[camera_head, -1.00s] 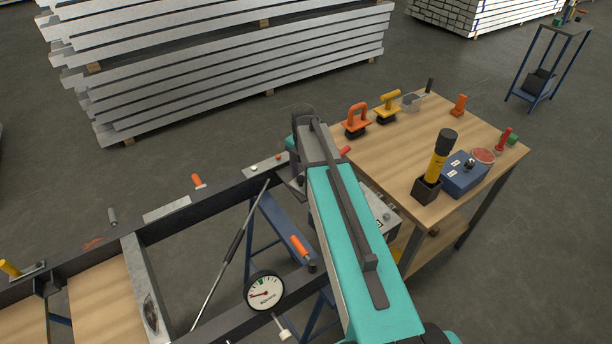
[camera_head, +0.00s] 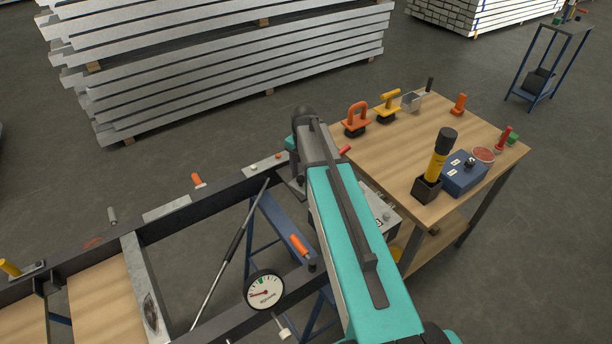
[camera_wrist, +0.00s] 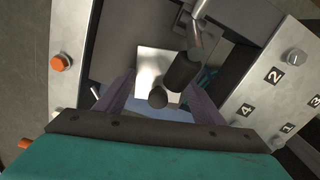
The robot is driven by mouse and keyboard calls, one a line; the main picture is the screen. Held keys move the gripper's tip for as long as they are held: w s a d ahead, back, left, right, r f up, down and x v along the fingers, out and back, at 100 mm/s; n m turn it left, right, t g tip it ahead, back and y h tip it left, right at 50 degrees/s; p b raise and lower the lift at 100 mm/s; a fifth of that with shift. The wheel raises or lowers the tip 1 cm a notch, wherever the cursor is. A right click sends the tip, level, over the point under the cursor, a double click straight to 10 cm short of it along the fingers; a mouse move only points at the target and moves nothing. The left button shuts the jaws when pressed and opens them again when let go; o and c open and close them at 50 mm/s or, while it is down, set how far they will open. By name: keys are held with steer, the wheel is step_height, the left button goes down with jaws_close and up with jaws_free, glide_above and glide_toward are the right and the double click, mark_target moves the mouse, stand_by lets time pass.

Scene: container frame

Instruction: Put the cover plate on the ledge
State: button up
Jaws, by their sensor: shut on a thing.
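In the wrist view my gripper (camera_wrist: 159,82) has its two purple-grey fingers on either side of a small bright square metal plate, which I take to be the cover plate (camera_wrist: 152,62). The fingertips meet its side edges, and the gripper is shut on it. A dark grey surface (camera_wrist: 118,32) lies behind the plate. I cannot tell whether the plate touches it, or which part is the ledge. In the head view my arm hides the gripper and plate.
A black-handled lever (camera_wrist: 183,70) stands close beside the right finger. A panel with an orange button (camera_wrist: 62,62) is at left, and a numbered panel (camera_wrist: 262,90) at right. In the head view a dial gauge (camera_head: 265,289) and a wooden table (camera_head: 400,150) with tools flank my arm.

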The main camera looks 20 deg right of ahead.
steer(key=shift+f, duration=0.1)
steer(key=o, duration=1)
steer(key=shift+o, duration=0.2)
step_height(320, 180, up, 14)
steer(key=b, duration=0.2)
steer(key=shift+b, duration=0.35)
steer(key=shift+f, duration=0.1)
stand_by(0.4)
